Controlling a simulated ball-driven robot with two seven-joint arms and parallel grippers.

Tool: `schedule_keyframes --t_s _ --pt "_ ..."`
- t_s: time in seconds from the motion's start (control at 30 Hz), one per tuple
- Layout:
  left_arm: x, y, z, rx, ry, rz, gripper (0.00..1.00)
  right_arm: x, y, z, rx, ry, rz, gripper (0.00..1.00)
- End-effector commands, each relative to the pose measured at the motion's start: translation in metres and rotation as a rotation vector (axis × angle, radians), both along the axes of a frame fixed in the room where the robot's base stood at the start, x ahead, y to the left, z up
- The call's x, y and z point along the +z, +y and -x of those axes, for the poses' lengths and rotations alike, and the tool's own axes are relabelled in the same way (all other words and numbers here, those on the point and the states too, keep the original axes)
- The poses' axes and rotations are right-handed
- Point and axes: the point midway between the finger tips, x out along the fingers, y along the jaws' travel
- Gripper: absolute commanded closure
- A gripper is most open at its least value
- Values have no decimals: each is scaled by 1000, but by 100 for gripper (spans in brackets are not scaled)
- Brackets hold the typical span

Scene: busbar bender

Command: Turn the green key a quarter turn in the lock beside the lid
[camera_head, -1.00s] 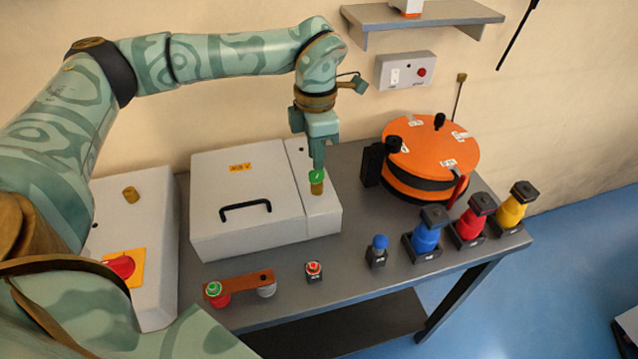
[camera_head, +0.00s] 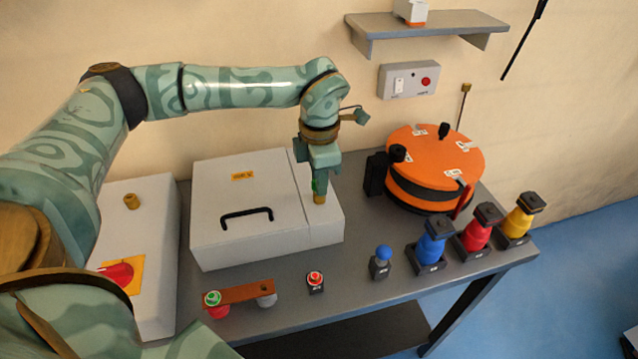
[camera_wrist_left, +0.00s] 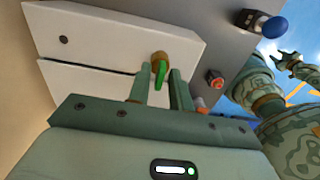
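The green key (camera_wrist_left: 160,74) stands in a brass lock (camera_wrist_left: 160,57) on the narrow grey strip beside the lid (camera_head: 247,195). In the head view the brass lock (camera_head: 319,197) shows just under the fingertips, and only a sliver of green shows. My left gripper (camera_head: 319,182) points down over the key. In the left wrist view its two fingers (camera_wrist_left: 162,80) stand on either side of the key's green head, with a gap visible between them, so it looks open.
An orange drum (camera_head: 434,165) with black knobs stands right of the grey box. Blue, red and yellow posts (camera_head: 475,228) line the right front edge. A copper bar (camera_head: 240,291) and a small red button (camera_head: 315,281) lie in front. A shelf (camera_head: 425,28) hangs above.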

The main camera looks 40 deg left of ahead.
Motion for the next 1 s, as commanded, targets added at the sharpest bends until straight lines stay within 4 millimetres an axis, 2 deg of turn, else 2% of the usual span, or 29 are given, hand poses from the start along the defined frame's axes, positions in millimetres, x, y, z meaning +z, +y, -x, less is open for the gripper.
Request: schedule_keyframes --t_s 0.23,0.27,0.3,0.33,0.57,0.8,1.0 --pt "0 0 0 0 0 0 79 1 -2 -1 1 -2 3 64" --pt "0 0 0 0 0 0 82 1 -2 -1 1 -1 3 64" --pt "0 0 0 0 0 0 93 1 -3 -1 2 -1 4 64" --pt "0 0 0 0 0 0 100 1 -3 -1 2 -1 4 64" --pt "1 0 0 -21 0 0 100 5 -5 -2 3 -4 6 64" --pt "7 0 1 -282 0 0 100 35 -5 -10 3 -23 6 64" --pt "3 0 0 -475 0 0 100 48 -4 -13 3 -30 6 64"
